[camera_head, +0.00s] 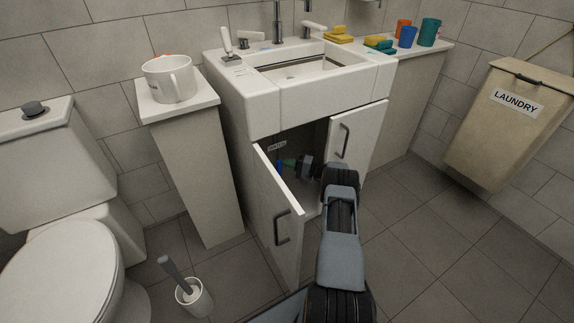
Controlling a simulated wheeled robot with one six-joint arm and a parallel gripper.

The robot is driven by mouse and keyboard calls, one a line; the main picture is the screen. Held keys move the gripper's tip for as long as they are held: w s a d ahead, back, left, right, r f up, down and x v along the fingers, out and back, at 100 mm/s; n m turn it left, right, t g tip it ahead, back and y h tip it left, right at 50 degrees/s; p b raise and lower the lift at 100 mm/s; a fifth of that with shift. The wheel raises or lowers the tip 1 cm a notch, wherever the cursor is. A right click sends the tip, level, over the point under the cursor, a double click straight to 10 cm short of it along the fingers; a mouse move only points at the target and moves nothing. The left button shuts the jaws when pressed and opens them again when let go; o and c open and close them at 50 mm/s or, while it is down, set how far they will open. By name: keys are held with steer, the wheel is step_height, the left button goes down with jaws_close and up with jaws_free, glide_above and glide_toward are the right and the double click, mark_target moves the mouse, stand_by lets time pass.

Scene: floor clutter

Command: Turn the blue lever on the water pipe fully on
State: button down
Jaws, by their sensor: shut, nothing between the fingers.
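The blue lever (279,168) shows as a small upright blue strip inside the open cabinet under the sink, just past the edge of the left door. A small label, seemingly reading WATER (277,146), is above it. The pipe itself is mostly hidden by the door and the dark interior. My gripper (298,167) is inside the cabinet opening, just right of the lever, shut and empty. A small green thing (289,162) shows between them. I cannot tell whether the gripper touches the lever.
The left cabinet door (281,220) stands open towards me, left of my arm. The right door (357,140) is open too. A toilet brush holder (194,298) stands on the floor at lower left. A laundry hamper (508,125) is at right. The floor at right is clear.

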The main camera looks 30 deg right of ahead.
steer(key=shift+r, duration=0.5)
step_height(320, 180, up, 3)
steer(key=shift+p, duration=0.85)
steer(key=s+a+r+p, duration=0.2)
steer(key=s+r+p, duration=0.1)
steer(key=s, duration=0.3)
steer(key=s+a+r+p, duration=0.2)
steer(key=s+a+r, duration=0.1)
steer(key=s+r, duration=0.3)
steer(key=shift+s+p, duration=0.4)
steer(key=shift+s, duration=0.2)
